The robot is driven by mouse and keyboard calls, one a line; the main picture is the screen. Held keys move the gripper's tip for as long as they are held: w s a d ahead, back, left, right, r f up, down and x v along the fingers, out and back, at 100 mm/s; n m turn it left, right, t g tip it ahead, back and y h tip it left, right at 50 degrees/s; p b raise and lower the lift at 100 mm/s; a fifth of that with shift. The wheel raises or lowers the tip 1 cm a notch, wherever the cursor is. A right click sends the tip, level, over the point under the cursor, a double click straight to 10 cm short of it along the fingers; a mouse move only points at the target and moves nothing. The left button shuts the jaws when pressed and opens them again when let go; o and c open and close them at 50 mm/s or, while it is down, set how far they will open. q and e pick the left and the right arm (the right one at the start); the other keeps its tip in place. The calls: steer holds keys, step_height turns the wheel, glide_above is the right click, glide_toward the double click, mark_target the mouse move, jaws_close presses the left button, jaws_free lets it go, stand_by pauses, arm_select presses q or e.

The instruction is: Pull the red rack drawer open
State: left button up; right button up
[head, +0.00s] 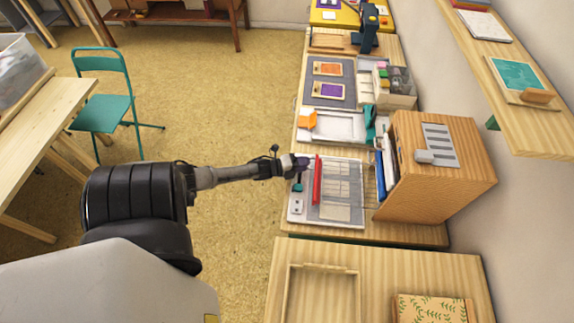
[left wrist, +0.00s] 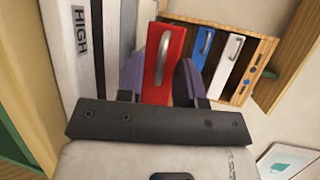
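The red drawer front (head: 317,180) stands well out to the left of the wooden rack (head: 440,170) in the head view. A pale gridded surface lies between them; I cannot tell how much of it is drawer. In the left wrist view the red front (left wrist: 155,85) shows large and near, with a silvery handle (left wrist: 163,50). My left gripper (head: 303,163) is at the far end of the red front. In the left wrist view its purple fingers (left wrist: 160,82) are apart, one at each side of the red front; contact is unclear. My right gripper is not in view.
The rack holds a blue drawer (left wrist: 203,45) and a white drawer (left wrist: 227,65) farther back. A small teal-topped object (head: 298,186) is just below my left gripper. A tray (head: 320,292) lies on the nearer table, and a shelf (head: 515,85) overhangs at right.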

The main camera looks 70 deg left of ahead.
arm_select(q)
steer(key=p+v, duration=0.1)
steer(key=v, duration=1.1)
steer(key=shift+s, duration=0.4)
